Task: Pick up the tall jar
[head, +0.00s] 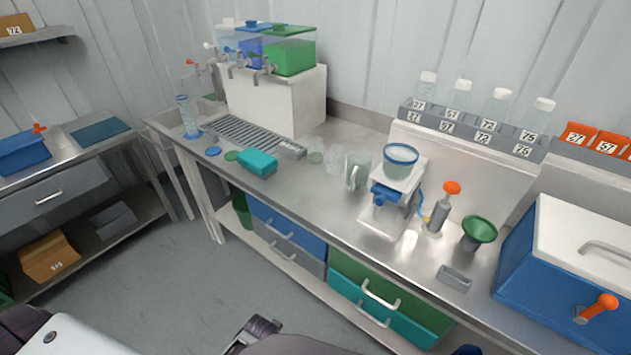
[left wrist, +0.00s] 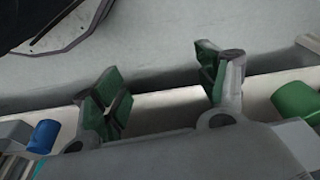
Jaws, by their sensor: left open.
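A tall, slim clear jar (head: 188,117) with a blue rim and a blue foot stands upright at the left end of the steel bench, in the head view. Shorter clear vessels (head: 334,158) and a clear mug (head: 358,170) stand near the bench's middle. I cannot tell for certain which vessel the task means; the slim one is the tallest standing alone. My left gripper (left wrist: 160,86) is open and empty in the left wrist view, its green-padded fingers spread apart, away from the jars. My right gripper does not show.
The steel bench (head: 300,190) holds a drip grate (head: 240,132), a teal block (head: 257,162), a filter stand (head: 397,190), a green funnel (head: 478,233) and a blue cooler (head: 560,265). Labelled bottles (head: 459,95) stand on a rack behind. Drawers are underneath.

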